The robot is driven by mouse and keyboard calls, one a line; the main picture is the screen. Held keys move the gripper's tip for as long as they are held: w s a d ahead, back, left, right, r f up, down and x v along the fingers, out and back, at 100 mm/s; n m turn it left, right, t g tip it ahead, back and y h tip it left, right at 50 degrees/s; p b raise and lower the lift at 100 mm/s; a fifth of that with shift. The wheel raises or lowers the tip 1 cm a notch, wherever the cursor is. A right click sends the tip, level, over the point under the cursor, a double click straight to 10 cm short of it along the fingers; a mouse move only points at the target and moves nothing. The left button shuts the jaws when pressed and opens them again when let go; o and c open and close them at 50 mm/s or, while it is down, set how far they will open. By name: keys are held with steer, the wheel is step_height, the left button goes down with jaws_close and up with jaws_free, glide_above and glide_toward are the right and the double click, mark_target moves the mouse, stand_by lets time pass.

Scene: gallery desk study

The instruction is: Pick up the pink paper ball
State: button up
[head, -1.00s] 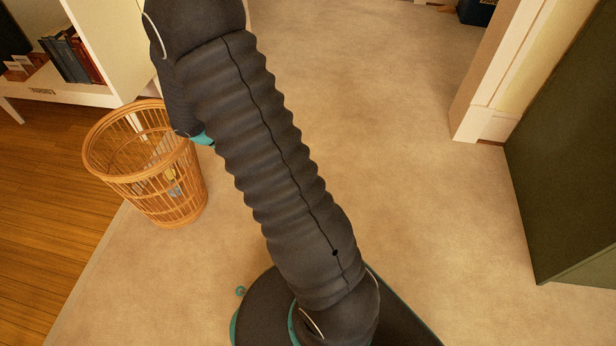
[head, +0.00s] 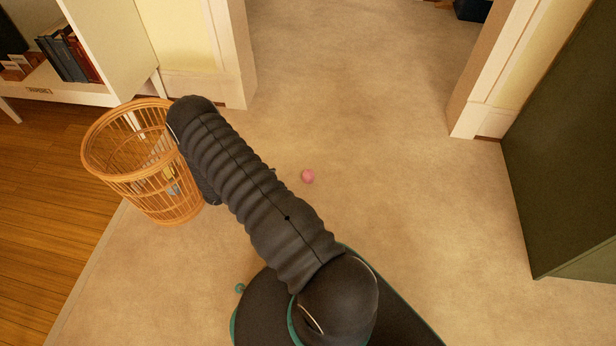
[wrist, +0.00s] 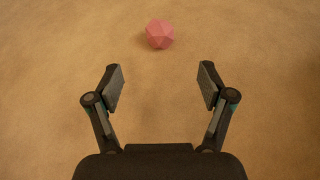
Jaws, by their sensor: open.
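The pink paper ball (head: 308,176) lies on the beige carpet, to the right of my arm in the head view. In the wrist view the faceted pink ball (wrist: 160,34) sits near the top, centred beyond the fingertips. My gripper (wrist: 161,82) is open and empty, with a finger on each side and bare carpet between them. The ball is ahead of the fingers and not between them. In the head view my gripper is hidden behind my arm.
A wicker basket (head: 119,178) with some things inside stands left of my arm, on the carpet near the wooden floor. A white bookshelf (head: 110,50) is behind it. A dark green panel (head: 570,150) stands at the right. Carpet around the ball is clear.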

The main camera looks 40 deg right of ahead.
mark_target(307, 177)
steer(key=x, duration=0.8)
steer(key=shift+s+d+f+b, duration=0.1)
steer(key=shift+d+f+b, duration=0.1)
steer(key=shift+b, duration=0.15)
steer(key=shift+b+x, duration=0.4)
steer(key=shift+x, duration=2.2)
steer(key=shift+a+f, duration=0.1)
steer(key=c, duration=0.9)
